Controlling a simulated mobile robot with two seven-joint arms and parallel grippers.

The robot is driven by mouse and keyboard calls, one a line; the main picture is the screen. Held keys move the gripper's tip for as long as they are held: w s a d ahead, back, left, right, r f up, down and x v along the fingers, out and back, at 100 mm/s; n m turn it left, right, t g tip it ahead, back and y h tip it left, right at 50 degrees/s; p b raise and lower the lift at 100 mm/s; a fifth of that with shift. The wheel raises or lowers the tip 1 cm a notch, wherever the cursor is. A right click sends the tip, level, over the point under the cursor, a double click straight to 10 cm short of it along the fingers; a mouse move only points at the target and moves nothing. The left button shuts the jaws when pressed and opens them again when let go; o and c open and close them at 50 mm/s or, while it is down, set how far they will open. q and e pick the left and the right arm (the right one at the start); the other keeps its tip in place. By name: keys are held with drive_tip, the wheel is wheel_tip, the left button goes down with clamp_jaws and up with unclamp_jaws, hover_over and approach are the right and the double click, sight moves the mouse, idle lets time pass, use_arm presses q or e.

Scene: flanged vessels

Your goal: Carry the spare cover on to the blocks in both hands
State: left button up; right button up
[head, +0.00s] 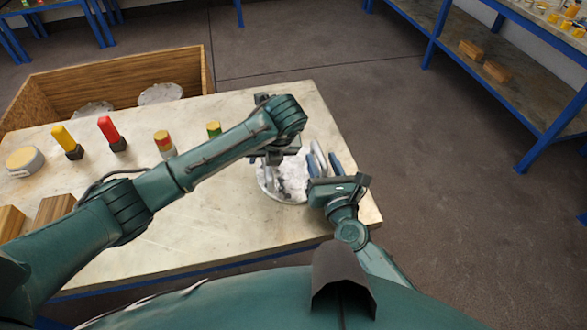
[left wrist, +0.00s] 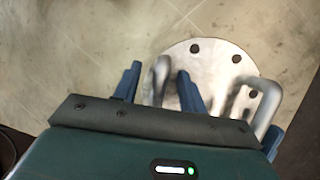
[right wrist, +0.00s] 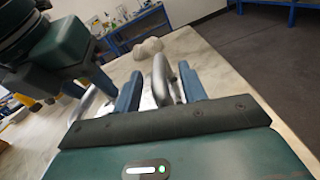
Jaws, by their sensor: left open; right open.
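The spare cover (head: 284,184) is a round, pale metal disc lying at the right end of the table. Bolt holes show along its edge in the left wrist view (left wrist: 210,62). It has two upright grey bar handles. My left gripper (head: 272,160) is above the cover, its open fingers on either side of one handle (left wrist: 160,78). My right gripper (head: 321,157) is open, its blue fingers on either side of the other handle (right wrist: 162,82). Whether any finger touches a handle cannot be told. Two wooden blocks (head: 55,208) (head: 10,221) lie at the table's left end.
Yellow-topped (head: 65,141), red-topped (head: 111,133) and banded (head: 164,143) pieces stand along the table's far side, with a round yellow-and-white piece (head: 24,160). A wooden crate (head: 120,78) with metal discs is behind. The table (head: 215,235) is clear in its front middle.

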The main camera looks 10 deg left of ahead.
use_arm(q)
drive_tip(key=shift+f, duration=0.15)
use_arm(e)
drive_tip(key=shift+w, duration=0.15)
use_arm(q)
clamp_jaws()
use_arm(e)
clamp_jaws()
idle(0.9)
use_arm(q)
drive_tip(key=shift+w+r, duration=0.2)
drive_tip(key=shift+r, duration=0.15)
use_arm(e)
drive_tip(key=shift+w+a+r, duration=0.1)
drive_tip(key=shift+r, duration=0.25)
